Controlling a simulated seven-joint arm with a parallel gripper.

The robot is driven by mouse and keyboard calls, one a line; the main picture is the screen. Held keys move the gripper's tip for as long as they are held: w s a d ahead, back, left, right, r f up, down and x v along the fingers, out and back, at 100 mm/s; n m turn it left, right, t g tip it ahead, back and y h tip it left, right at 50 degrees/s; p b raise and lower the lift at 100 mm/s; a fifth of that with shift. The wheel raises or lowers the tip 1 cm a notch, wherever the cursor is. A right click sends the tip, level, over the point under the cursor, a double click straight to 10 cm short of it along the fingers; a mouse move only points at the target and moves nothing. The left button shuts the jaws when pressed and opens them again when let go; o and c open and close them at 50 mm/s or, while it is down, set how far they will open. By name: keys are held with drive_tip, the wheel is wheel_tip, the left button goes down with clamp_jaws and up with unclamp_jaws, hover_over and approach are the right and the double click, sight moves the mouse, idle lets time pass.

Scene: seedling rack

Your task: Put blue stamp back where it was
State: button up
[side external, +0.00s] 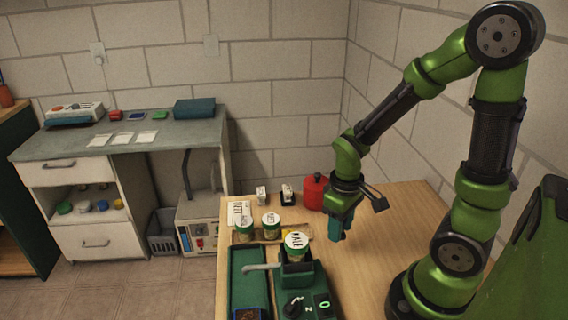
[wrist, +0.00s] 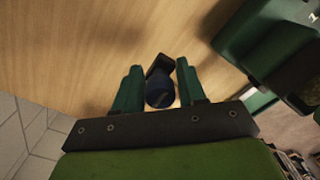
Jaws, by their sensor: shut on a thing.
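My gripper (side external: 338,230) hangs over the wooden table, to the right of the jars. In the wrist view my gripper (wrist: 160,90) has its two green fingers closed around a dark blue stamp (wrist: 160,93), which sits between them with wood table behind it. The stamp's underside is hidden, and I cannot tell whether it touches the table. In the side view the stamp is mostly hidden by the fingers.
Lidded jars, one marked KALE (side external: 297,243), stand near the green tray (side external: 248,262). The table right of my gripper is clear.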

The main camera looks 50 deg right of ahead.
hover_over(292, 217)
drive_tip(key=shift+s+f, duration=0.35)
drive_tip(key=shift+f, duration=0.3)
drive_tip(key=shift+w+f, duration=0.2)
drive_tip(key=shift+f, duration=0.7)
drive_tip(key=shift+w+f, duration=0.15)
drive_tip(key=shift+f, duration=0.75)
drive_tip(key=shift+f, duration=0.1)
drive_tip(key=o, duration=0.6)
drive_tip(key=shift+c, duration=0.2)
